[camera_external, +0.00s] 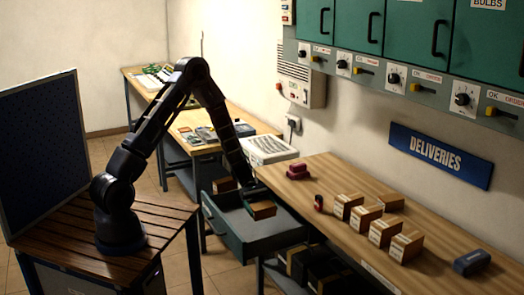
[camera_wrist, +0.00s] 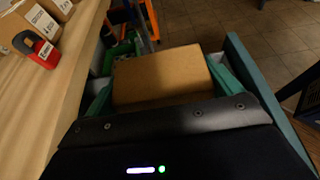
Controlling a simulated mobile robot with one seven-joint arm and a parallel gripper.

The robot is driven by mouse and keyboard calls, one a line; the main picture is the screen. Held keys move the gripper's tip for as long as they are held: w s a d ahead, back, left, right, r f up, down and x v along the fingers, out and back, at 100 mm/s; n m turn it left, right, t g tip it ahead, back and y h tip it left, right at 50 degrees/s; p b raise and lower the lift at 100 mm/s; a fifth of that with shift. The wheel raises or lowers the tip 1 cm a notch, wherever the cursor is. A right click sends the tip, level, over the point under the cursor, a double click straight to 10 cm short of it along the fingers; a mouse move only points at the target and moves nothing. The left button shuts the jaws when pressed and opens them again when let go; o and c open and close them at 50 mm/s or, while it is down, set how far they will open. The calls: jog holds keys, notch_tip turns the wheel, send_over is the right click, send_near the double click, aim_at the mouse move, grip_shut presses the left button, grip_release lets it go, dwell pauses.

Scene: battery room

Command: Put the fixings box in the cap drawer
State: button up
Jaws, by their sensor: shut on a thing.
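A small brown cardboard box (camera_external: 262,210) is held by my gripper (camera_external: 252,192) at the open drawer (camera_external: 225,234). In the wrist view the box (camera_wrist: 160,75) fills the space between the two green fingers (camera_wrist: 160,92). No label can be read on the box, so I cannot tell its name from the pictures. The drawer has a teal front and is pulled out from under the wooden bench. The box is over or just within the drawer's opening; whether it touches the bottom cannot be told. The drawer wall also shows at right in the wrist view (camera_wrist: 262,85).
Several cartons (camera_external: 383,230), a small red item (camera_external: 319,203), a dark red item (camera_external: 298,171) and a dark case (camera_external: 471,262) stand on the wooden bench (camera_external: 335,170). Another brown box (camera_external: 224,185) lies beyond the drawer. Dark items sit below the bench.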

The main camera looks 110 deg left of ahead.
notch_tip(320, 180, down, 12)
jog(key=shift+r, duration=0.1)
dwell(0.5)
jog(key=o, duration=0.8)
jog(key=shift+a, duration=0.1)
jog(key=v, duration=1.2)
